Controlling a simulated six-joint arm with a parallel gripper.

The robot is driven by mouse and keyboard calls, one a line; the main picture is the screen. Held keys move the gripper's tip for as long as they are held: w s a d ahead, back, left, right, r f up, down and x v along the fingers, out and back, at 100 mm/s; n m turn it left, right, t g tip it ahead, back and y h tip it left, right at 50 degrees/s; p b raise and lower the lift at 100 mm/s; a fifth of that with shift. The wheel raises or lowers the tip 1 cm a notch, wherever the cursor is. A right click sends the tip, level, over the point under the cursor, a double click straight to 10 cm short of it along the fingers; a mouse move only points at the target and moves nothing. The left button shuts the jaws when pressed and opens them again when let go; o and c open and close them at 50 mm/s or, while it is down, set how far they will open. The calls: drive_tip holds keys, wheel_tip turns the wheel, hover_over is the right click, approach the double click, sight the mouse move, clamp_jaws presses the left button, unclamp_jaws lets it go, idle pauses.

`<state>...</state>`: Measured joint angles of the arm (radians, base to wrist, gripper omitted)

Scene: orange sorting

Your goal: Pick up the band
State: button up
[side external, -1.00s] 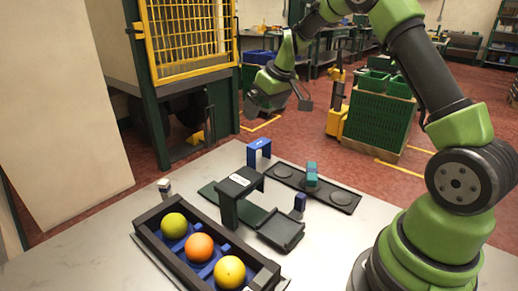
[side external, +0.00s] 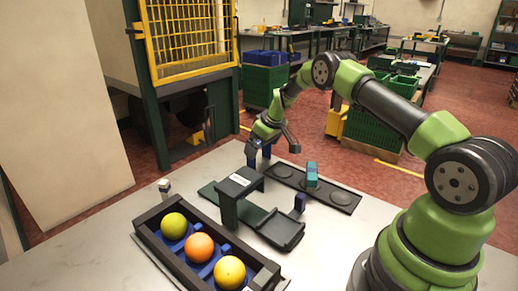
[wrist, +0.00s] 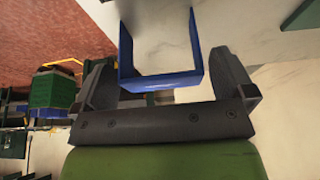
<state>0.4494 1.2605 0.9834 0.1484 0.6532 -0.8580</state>
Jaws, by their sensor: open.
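The blue band (wrist: 162,83) is a squared arch standing at the far edge of the table. In the side view my gripper (side external: 270,143) is open and low over the band, pointing down. Only small blue parts of the band (side external: 252,159) show there, and the fingers hide the rest.
A dark tray (side external: 340,198) with round pads and a teal block (side external: 311,174) lies right of the band. A dark stand (side external: 228,207) is in front of it. A crate (side external: 150,217) nearer the camera holds three fruits.

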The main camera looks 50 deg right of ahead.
drive_tip(key=shift+x, duration=0.85)
drive_tip(key=c, duration=0.8)
wheel_tip(320, 180, up, 17)
drive_tip(key=m+g, duration=0.9)
drive_tip(key=m, duration=2.7)
hover_over(198, 239)
drive_tip(key=shift+w+f, duration=0.15)
drive_tip(key=shift+f, duration=3.6)
drive_tip(key=shift+w+f, duration=0.15)
drive_tip(key=shift+f, duration=3.6)
